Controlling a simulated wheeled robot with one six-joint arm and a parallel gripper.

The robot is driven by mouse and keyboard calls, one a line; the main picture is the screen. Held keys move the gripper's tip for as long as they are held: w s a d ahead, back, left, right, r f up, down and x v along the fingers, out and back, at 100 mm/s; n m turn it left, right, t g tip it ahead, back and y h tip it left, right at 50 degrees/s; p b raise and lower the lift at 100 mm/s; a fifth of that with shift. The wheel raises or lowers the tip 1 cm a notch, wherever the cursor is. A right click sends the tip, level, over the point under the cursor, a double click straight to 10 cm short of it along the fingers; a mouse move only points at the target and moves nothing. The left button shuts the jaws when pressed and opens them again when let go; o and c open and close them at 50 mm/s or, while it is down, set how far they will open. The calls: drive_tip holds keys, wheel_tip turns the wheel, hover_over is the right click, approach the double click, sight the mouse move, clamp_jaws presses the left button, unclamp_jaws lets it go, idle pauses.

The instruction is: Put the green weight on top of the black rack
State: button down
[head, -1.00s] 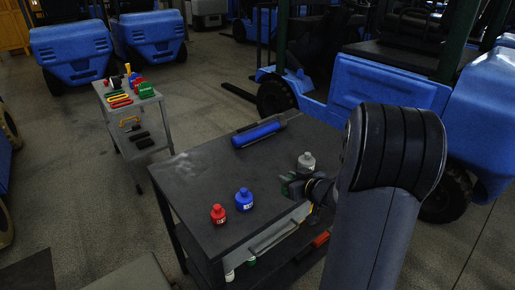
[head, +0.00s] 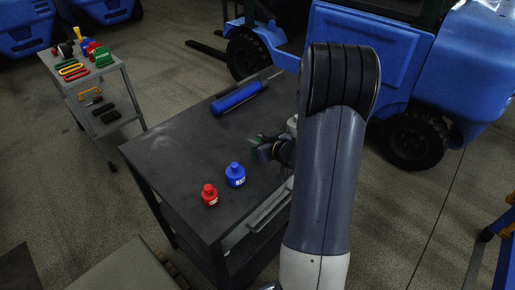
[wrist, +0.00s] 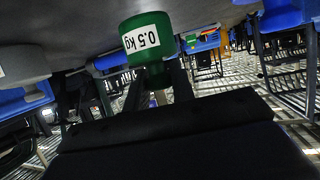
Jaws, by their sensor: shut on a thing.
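The green weight (wrist: 147,40), labelled 0.5 kg, is held by its narrow neck between the fingers of my gripper (wrist: 158,86) in the wrist view. In the head view, my gripper (head: 264,148) is over the right side of a dark workbench (head: 170,150). Only a little of the green weight (head: 254,141) shows there. I cannot tell whether it touches the bench top. I cannot make out for certain which thing is the black rack; the dark bench with a lower level is the nearest match.
A blue weight (head: 235,175) and a red weight (head: 209,195) stand at the bench's front. A grey-white weight (head: 292,122) is partly hidden by my arm. A blue cylinder (head: 238,98) lies at the back. A grey cart (head: 112,80) with tools and forklifts (head: 365,60) stand beyond.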

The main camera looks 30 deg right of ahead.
drive_tip(key=shift+f, duration=1.65)
drive_tip(key=shift+f, duration=0.15)
drive_tip(key=c, duration=1.2)
unclamp_jaws()
drive_tip(key=shift+r, duration=0.25)
drive_tip(key=v, duration=1.2)
